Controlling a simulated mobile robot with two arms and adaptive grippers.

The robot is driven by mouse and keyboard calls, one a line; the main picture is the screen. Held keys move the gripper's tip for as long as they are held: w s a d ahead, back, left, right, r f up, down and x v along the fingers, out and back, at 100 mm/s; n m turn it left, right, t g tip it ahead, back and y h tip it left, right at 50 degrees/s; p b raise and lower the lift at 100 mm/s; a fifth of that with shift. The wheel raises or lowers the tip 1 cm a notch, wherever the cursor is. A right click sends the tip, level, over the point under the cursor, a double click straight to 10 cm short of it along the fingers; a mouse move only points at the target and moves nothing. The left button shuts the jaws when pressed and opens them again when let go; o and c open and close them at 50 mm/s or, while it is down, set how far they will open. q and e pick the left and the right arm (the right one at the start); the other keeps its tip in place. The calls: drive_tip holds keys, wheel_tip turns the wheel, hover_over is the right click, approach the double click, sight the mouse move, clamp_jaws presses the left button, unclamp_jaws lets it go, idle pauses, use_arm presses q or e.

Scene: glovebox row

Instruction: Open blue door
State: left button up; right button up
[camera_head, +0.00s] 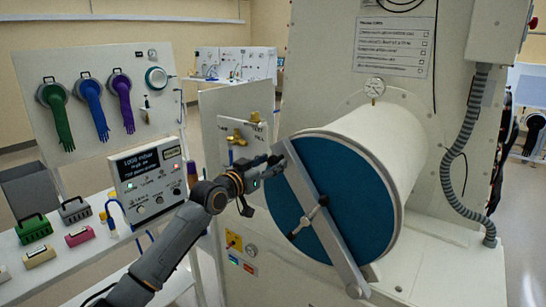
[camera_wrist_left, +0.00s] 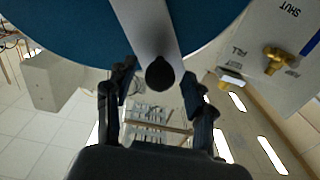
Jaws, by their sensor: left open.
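The blue door (camera_head: 345,222) is a round disc on the end of a white cylinder (camera_head: 385,135), and it looks closed. A grey metal bar (camera_head: 325,218) crosses it diagonally, with a black-ended centre handle (camera_head: 308,217). My left gripper (camera_head: 274,172) is at the bar's upper left end, fingers open. In the left wrist view, a dark round knob (camera_wrist_left: 160,74) on the bar's end shows between the open fingers (camera_wrist_left: 157,90), with gaps at both sides. Part of the door (camera_wrist_left: 65,30) shows behind. My right gripper is not in view.
Brass valves (camera_head: 237,138) sit on a panel left of the door; one shows in the left wrist view (camera_wrist_left: 278,60). A control box (camera_head: 150,182) stands on the left bench. A grey hose (camera_head: 462,165) hangs at the right.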

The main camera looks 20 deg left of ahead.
use_arm(q)
drive_tip(key=shift+w+d, duration=0.25)
drive_tip(key=shift+w, duration=0.45)
drive_tip(key=shift+c, duration=0.2)
clamp_jaws()
